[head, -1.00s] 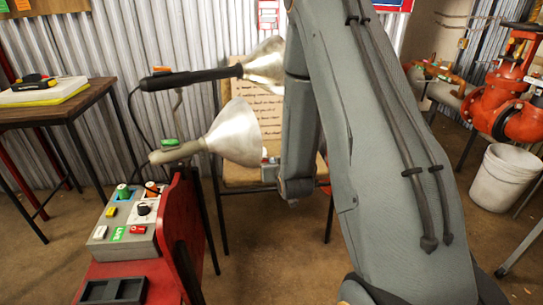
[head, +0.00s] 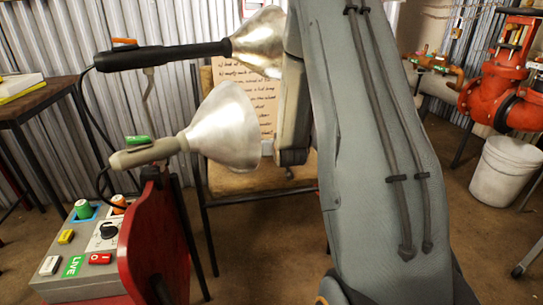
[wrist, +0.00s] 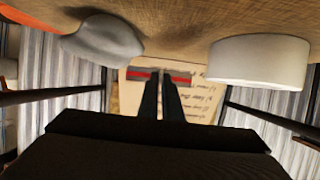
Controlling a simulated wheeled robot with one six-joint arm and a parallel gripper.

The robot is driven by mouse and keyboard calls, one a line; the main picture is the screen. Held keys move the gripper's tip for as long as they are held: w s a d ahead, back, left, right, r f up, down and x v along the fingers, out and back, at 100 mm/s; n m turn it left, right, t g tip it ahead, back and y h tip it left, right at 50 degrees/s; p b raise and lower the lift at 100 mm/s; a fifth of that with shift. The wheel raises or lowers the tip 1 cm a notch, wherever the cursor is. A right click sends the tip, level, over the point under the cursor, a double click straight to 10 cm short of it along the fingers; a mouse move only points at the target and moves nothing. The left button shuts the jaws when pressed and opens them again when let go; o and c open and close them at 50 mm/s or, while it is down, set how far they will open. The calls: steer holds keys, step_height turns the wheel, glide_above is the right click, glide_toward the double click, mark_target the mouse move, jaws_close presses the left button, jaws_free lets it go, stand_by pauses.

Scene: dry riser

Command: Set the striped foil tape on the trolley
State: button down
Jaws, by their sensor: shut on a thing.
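The striped foil tape (wrist: 140,76), grey with a red stripe, shows at the fingertips in the wrist view. My gripper (wrist: 161,80) has its two dark fingers closed on it. In the head view my own arm hides the gripper and most or all of the tape. I cannot tell for certain which thing is the trolley. A red stand (head: 150,240) with a control box is at the lower left in the head view.
Two metal lamp shades, one lower (head: 225,130) and one upper (head: 262,42), stick out near my arm. The control box (head: 85,260) is at lower left. A wooden table (head: 35,105) is far left. A white bucket (head: 506,175) and red valve (head: 495,90) are right.

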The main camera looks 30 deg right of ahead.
mark_target(273, 159)
steer(key=shift+a+f+b, duration=0.1)
steer(key=shift+f+b, duration=0.6)
steer(key=shift+f, duration=1.05)
steer(key=shift+f, duration=0.2)
steer(key=c, duration=2.2)
jaws_free()
